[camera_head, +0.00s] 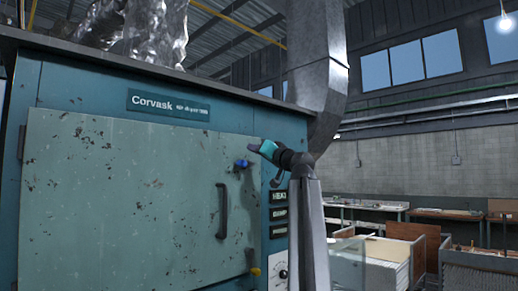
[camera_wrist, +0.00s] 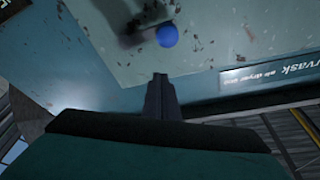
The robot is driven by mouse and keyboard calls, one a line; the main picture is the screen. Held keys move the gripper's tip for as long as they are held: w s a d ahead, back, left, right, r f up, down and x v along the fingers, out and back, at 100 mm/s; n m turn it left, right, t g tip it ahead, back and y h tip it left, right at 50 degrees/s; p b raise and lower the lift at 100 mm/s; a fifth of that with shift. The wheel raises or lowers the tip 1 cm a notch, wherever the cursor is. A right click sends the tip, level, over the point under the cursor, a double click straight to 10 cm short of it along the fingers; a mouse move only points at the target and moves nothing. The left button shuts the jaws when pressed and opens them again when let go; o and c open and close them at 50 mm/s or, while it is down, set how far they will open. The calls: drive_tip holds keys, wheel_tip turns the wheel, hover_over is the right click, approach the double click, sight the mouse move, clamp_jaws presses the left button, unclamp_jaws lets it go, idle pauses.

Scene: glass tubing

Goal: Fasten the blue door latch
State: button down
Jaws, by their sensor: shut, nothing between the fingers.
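The blue latch (camera_head: 241,163) sits near the upper right edge of the pale teal cabinet door (camera_head: 120,190), and its round blue knob (camera_wrist: 166,36) shows in the wrist view. My gripper (camera_head: 252,147) is up at the right of the door, just above and to the right of the blue latch. Its fingers are together (camera_wrist: 160,76) and empty. In the wrist view the fingertips point toward the knob with a gap in the picture between them. The door looks closed or nearly so. I cannot tell whether the latch is engaged.
A dark vertical handle (camera_head: 222,211) stands out from the door below the blue latch. A yellow latch (camera_head: 255,271) is lower on the same edge. Labels and a dial (camera_head: 283,274) line the right panel. A metal duct (camera_head: 317,70) rises behind. Workbenches and crates stand farther right.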

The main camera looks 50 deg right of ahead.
drive_tip(key=shift+w+a+f+p, duration=0.1)
drive_tip(key=shift+a+f+p, duration=0.25)
drive_tip(key=shift+f, duration=0.2)
drive_tip(key=shift+w+a+f+p, duration=0.2)
drive_tip(key=shift+f+p, duration=0.1)
drive_tip(key=shift+f, duration=0.3)
drive_tip(key=shift+w+a+f+p, duration=0.1)
drive_tip(key=shift+a+f+p, duration=0.25)
drive_tip(key=shift+f, duration=0.2)
